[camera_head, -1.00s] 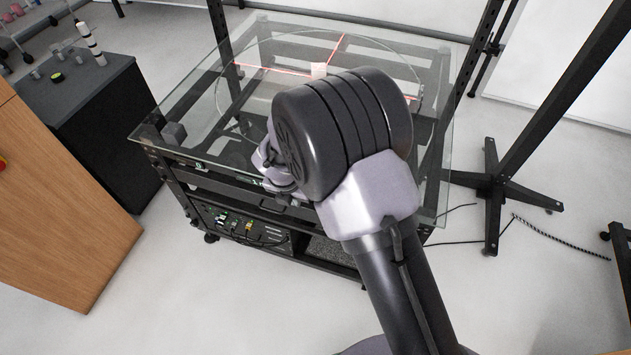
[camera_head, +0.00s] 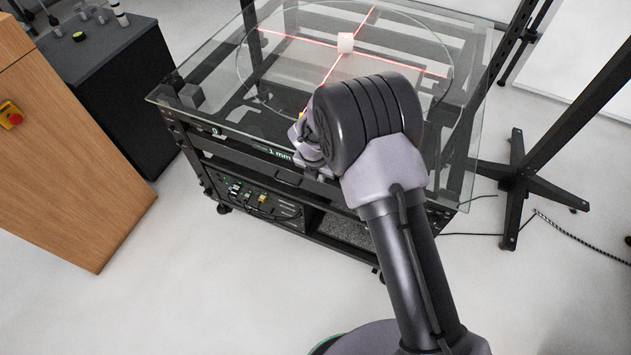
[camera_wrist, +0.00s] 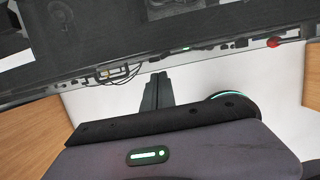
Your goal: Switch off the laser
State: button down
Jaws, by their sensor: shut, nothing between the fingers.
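Red laser lines (camera_head: 400,64) form a lit cross on the glass turntable (camera_head: 290,82), which sits on a black-framed cart. A small white cube (camera_head: 345,42) stands near where the lines cross. On the cart's front, below the glass, a panel (camera_head: 262,198) carries small green and yellow parts; I cannot tell which one is a laser switch. My gripper's two dark fingers (camera_wrist: 157,91) are together and empty in the wrist view. Past them, the edge of a dark structure shows with cables and a small red knob (camera_wrist: 274,42).
A wooden cabinet (camera_head: 70,170) with a red button on a yellow base (camera_head: 10,115) stands at the left. A black cabinet (camera_head: 125,95) is behind it. A black stand (camera_head: 520,180) is at the right. The floor (camera_head: 200,290) in front is clear.

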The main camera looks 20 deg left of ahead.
jog(key=shift+w, duration=0.6)
jog(key=shift+r, duration=0.1)
jog(key=shift+w+m, duration=0.2)
jog(key=shift+m, duration=0.2)
jog(key=shift+d, duration=0.15)
jog(key=shift+s+d+p, duration=0.15)
jog(key=shift+d+p, duration=0.2)
jog(key=shift+d, duration=0.3)
jog(key=shift+s, duration=0.1)
